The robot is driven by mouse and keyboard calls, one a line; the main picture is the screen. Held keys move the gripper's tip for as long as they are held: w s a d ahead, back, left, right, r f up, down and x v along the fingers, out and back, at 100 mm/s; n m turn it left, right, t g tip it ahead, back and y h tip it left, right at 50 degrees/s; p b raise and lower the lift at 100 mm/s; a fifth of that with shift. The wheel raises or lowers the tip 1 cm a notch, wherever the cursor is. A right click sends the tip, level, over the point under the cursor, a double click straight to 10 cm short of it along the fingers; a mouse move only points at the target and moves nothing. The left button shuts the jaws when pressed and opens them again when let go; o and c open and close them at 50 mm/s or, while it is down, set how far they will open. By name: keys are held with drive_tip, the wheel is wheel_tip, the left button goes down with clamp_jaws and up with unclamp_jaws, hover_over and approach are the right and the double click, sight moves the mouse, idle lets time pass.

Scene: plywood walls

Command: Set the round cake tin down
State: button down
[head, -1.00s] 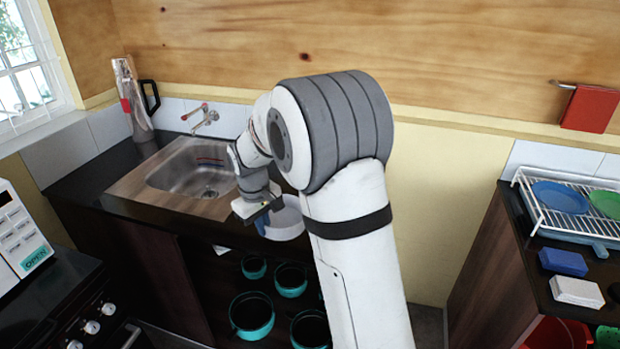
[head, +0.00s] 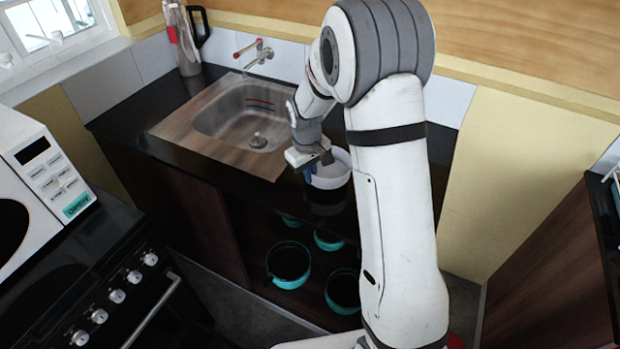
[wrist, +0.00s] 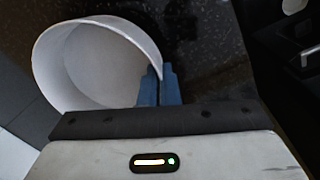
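The round cake tin (head: 338,172) is white, open at the top and roughly upright. In the head view it is at the counter's front, right of the sink, partly hidden by my arm. In the wrist view the tin (wrist: 95,62) shows its inside, with the speckled dark counter beyond it. My gripper (head: 313,172) is shut on the tin's near rim; its blue fingers (wrist: 159,86) sit either side of the wall. I cannot tell whether the tin's base touches the counter.
The dark counter (head: 195,92) holds a steel sink (head: 235,120) left of the tin and a tall flask (head: 183,40) at the back. Teal-rimmed pots (head: 289,264) stand on the shelf below. A stove (head: 115,285) with a microwave (head: 50,180) is at the left.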

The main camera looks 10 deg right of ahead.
sight(311, 192)
wheel_tip(311, 192, down, 3)
drive_tip(key=shift+f, duration=0.15)
drive_tip(key=shift+s, duration=0.25)
drive_tip(key=shift+f, duration=0.1)
drive_tip(key=c, duration=1.7)
unclamp_jaws()
